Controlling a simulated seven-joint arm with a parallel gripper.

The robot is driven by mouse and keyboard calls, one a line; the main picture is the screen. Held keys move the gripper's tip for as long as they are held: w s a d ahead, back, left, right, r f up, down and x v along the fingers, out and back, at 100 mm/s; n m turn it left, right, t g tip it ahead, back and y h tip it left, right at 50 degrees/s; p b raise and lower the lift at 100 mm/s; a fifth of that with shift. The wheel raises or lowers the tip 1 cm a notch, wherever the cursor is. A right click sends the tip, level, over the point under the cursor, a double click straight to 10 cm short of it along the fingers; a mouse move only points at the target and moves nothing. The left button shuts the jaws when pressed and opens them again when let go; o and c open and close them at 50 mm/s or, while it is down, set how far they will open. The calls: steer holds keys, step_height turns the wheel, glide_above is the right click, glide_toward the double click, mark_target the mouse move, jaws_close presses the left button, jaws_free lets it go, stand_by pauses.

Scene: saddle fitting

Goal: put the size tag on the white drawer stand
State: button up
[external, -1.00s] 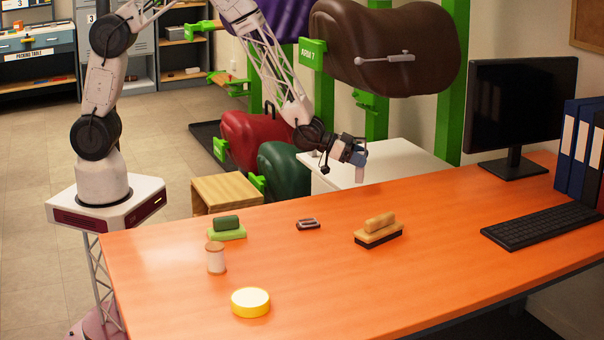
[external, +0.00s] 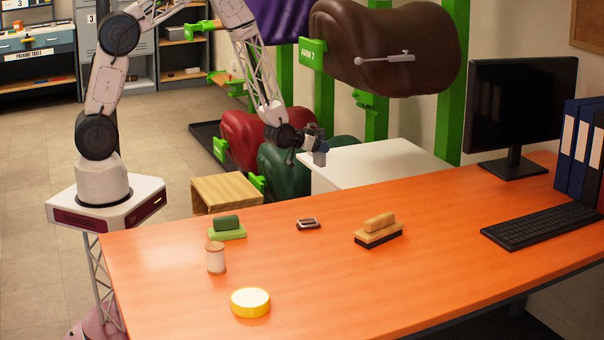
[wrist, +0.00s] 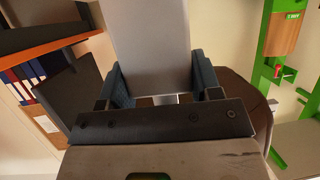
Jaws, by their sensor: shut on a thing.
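The white drawer stand (external: 385,160) is behind the orange desk, with its pale top bare where I can see it. My gripper (external: 319,154) is at the left end of the stand's top in the external view; whether it touches the stand I cannot tell. In the wrist view my gripper (wrist: 157,85) is shut on a flat light-grey plate, which I take to be the size tag (wrist: 152,42). It stands out between the two blue-grey fingers. The tag is too small to make out in the external view.
The orange desk (external: 330,290) carries a green block brush (external: 227,230), a wooden brush (external: 378,232), a yellow tin (external: 250,302), a keyboard and a monitor (external: 520,110). A brown saddle (external: 395,50) hangs above the stand. Red and green saddles hang left of it.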

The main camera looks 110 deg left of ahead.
steer(key=s+a+f+n+g+y, duration=0.1)
steer(key=s+a, duration=0.2)
steer(key=s, duration=0.3)
steer(key=s+a+f+n+g+y, duration=0.1)
steer(key=s+a+f+n+g, duration=0.1)
steer(key=s, duration=0.4)
steer(key=shift+a+f+g, duration=0.2)
steer(key=shift+a+g, duration=0.1)
steer(key=shift+a, duration=0.45)
steer(key=shift+w, duration=0.1)
steer(key=w+a+f, duration=0.1)
steer(key=w+a, duration=0.9)
steer(key=a, duration=0.2)
steer(key=shift+a+f, duration=0.2)
steer(key=shift+f, duration=1.8)
steer(key=shift+f, duration=0.1)
steer(key=o, duration=1)
steer(key=shift+c, duration=0.2)
